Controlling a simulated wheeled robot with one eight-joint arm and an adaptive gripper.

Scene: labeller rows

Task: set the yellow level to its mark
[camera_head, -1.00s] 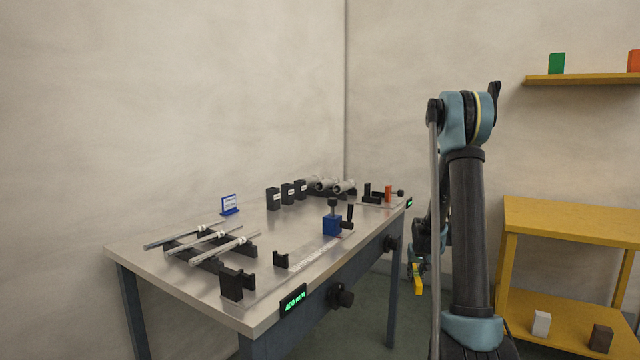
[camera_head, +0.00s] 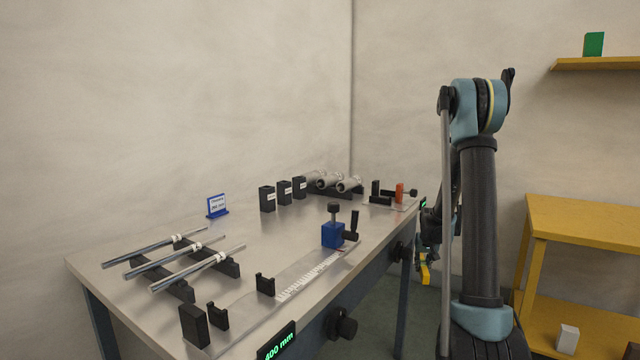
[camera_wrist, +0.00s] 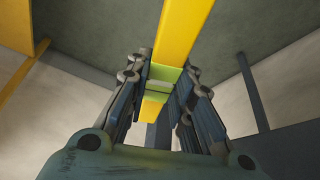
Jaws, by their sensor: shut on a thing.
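The yellow level is a long yellow bar with a light green middle part. In the wrist view the level (camera_wrist: 184,32) runs from the top edge down between my fingers. My gripper (camera_wrist: 160,88) is shut on the level around its green part. In the head view my gripper (camera_head: 426,248) is low, beside the far right end of the table and partly hidden by my arm. A short yellow part of the level (camera_head: 425,274) shows below it. I cannot make out a mark for the level in any view.
A metal table (camera_head: 250,262) at left carries rods on black rests, a ruler strip, a blue clamp block (camera_head: 333,235) and black blocks. A green "400 mm" display (camera_head: 278,343) and knobs jut from its front edge. Yellow shelving (camera_head: 585,225) stands at right, with floor between.

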